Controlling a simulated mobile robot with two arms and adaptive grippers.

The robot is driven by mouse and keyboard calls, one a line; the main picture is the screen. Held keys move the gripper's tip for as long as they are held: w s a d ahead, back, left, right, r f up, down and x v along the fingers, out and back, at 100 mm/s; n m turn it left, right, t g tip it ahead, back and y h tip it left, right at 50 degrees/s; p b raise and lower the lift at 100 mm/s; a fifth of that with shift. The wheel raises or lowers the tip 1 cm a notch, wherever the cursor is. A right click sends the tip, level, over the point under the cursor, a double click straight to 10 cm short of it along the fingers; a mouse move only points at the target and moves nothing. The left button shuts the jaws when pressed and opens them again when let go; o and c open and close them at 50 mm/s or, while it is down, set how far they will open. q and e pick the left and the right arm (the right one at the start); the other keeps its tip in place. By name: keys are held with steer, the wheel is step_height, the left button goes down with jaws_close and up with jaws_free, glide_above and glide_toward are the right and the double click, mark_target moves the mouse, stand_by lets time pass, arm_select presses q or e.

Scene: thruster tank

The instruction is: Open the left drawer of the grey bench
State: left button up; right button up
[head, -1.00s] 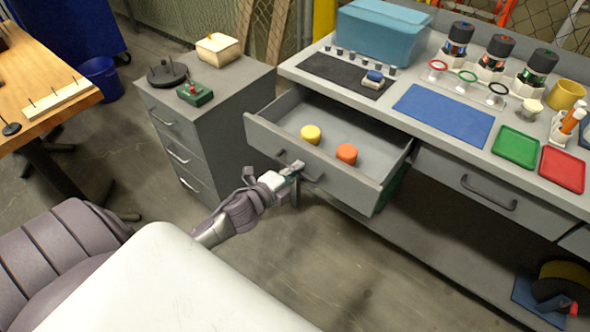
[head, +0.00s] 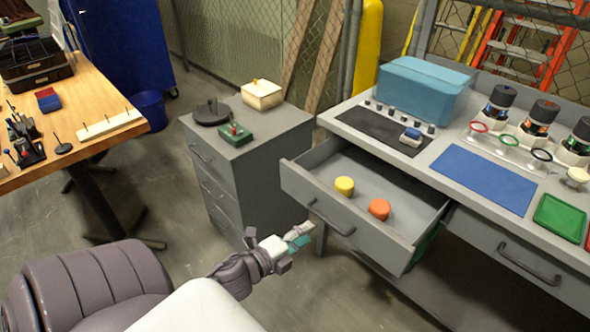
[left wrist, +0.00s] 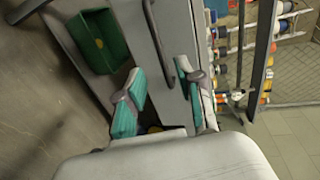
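The left drawer (head: 372,236) of the grey bench (head: 408,152) is pulled well out. A yellow cylinder (head: 344,186) and an orange cylinder (head: 379,209) stand inside it. Its dark bar handle (head: 330,219) is on the front panel. My left gripper (head: 300,240) is just below and left of the handle, apart from it. In the left wrist view my left gripper (left wrist: 161,78) has its teal fingers spread with nothing held, and the handle (left wrist: 154,32) lies beyond the fingertips. My right gripper is not in view.
A small grey cabinet (head: 226,185) stands left of the drawer. A closed right drawer (head: 500,258) is in the bench. A green bin (left wrist: 97,40) shows in the left wrist view. A wooden table (head: 85,115) is at the left. Floor in front is clear.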

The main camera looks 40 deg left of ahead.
arm_select(q)
steer(key=shift+v, duration=1.65)
steer(key=s+f+n+g+y+p, duration=0.1)
steer(key=s+f+n+g, duration=0.4)
steer(key=f, duration=1)
steer(key=s+f+n+g+y, duration=0.15)
steer(key=s+f+n, duration=0.4)
steer(key=f, duration=0.85)
steer(key=s+d+f+n+g, duration=0.3)
steer(key=s+f, duration=0.4)
steer(key=s, duration=0.4)
steer(key=s+d+f+n+g+h, duration=0.1)
steer(key=s+d+f+n+g, duration=0.2)
steer(key=s+d+f+g, duration=0.2)
steer(key=s+d+f+p, duration=0.1)
steer(key=s+f, duration=0.2)
steer(key=s, duration=0.3)
steer(key=shift+d, duration=0.2)
